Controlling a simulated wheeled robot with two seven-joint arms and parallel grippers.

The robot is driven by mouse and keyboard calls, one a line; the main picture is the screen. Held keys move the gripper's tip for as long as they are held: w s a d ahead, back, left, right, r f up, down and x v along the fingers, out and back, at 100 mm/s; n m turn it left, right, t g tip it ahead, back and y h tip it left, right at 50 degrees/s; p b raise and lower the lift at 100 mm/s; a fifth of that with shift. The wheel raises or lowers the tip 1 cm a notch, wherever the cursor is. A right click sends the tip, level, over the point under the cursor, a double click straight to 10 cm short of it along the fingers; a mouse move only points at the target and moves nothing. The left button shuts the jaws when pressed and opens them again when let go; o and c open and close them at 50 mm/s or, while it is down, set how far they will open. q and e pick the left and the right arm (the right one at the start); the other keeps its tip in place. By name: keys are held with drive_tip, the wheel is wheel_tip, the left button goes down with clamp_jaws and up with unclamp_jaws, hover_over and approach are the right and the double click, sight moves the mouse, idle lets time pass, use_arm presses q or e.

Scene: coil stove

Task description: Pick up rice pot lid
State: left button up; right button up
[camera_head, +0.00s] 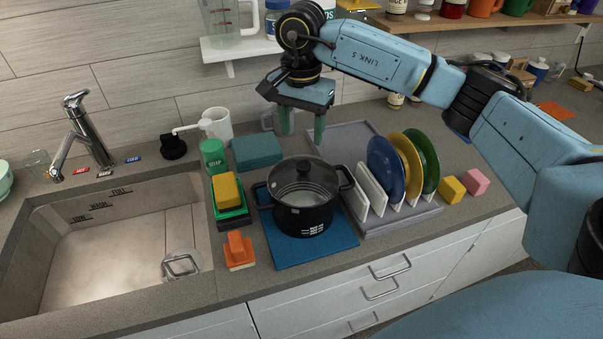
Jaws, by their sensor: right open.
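A black rice pot (302,216) stands upright on a blue mat (284,252) on the counter. My left gripper is not in the view.
A dish rack (428,214) with blue, yellow and green plates stands right of the pot. A green soap bottle (213,156), a yellow sponge (227,190) and an orange block (238,250) are left of it. The sink (112,250) is further left. A shelf (240,48) hangs behind my right arm.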

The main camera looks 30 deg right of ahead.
sight(303, 165)
drive_tip(key=shift+f, duration=1.2)
drive_tip(key=shift+s+f+p, duration=0.25)
drive_tip(key=shift+f+p, duration=0.3)
drive_tip(key=shift+f, duration=0.5)
wheel_tip(303, 165, down, 3)
drive_tip(key=shift+s+r+p, duration=0.1)
drive_tip(key=shift+r+p, duration=0.1)
drive_tip(key=shift+p, duration=0.15)
drive_tip(key=shift+f, duration=0.5)
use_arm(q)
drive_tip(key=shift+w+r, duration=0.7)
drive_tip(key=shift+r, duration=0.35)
use_arm(e)
clamp_jaws()
